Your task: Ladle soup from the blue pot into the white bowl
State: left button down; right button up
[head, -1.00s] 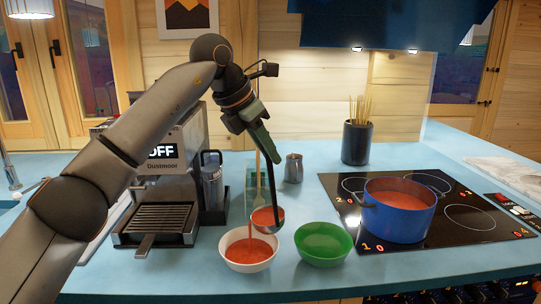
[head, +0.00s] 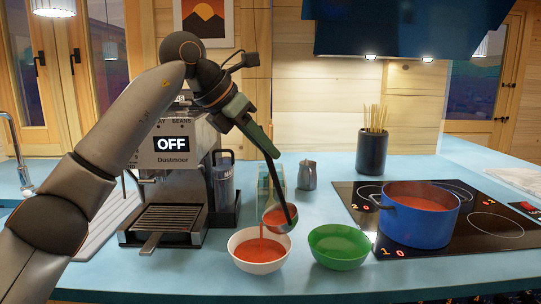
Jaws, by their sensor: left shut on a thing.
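My left gripper (head: 262,140) is shut on the black handle of a ladle (head: 280,222). The ladle hangs down and is tilted, with its bowl above the right side of the white bowl (head: 247,266). A thin stream of red soup falls from the ladle into the white bowl, which holds red soup. The blue pot (head: 415,228) stands on the hob at the right, with red soup inside. My right gripper is not in view.
A green bowl (head: 338,258) stands close to the right of the white bowl. A coffee machine (head: 170,185) is at the left. A small metal jug (head: 307,175) and a dark holder with sticks (head: 371,153) stand behind. The black hob (head: 362,204) fills the right.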

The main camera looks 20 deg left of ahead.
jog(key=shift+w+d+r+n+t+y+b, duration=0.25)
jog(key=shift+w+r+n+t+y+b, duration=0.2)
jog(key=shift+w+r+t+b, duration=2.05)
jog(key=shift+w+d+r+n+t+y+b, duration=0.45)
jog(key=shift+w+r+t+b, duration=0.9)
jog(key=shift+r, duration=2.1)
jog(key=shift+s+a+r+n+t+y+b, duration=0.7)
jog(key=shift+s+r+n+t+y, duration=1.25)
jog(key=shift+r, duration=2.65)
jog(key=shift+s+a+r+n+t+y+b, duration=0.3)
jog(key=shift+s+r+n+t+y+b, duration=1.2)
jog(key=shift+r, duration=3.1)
pick_arm(q)
jog(key=s+a+f+t+h+b, duration=0.6)
jog(key=s+a+f+b, duration=0.2)
jog(key=b, duration=0.4)
jog(key=shift+s+a+f+n+b, duration=0.25)
jog(key=shift+a+f+n+b, duration=0.05)
jog(key=shift+a+f, duration=0.45)
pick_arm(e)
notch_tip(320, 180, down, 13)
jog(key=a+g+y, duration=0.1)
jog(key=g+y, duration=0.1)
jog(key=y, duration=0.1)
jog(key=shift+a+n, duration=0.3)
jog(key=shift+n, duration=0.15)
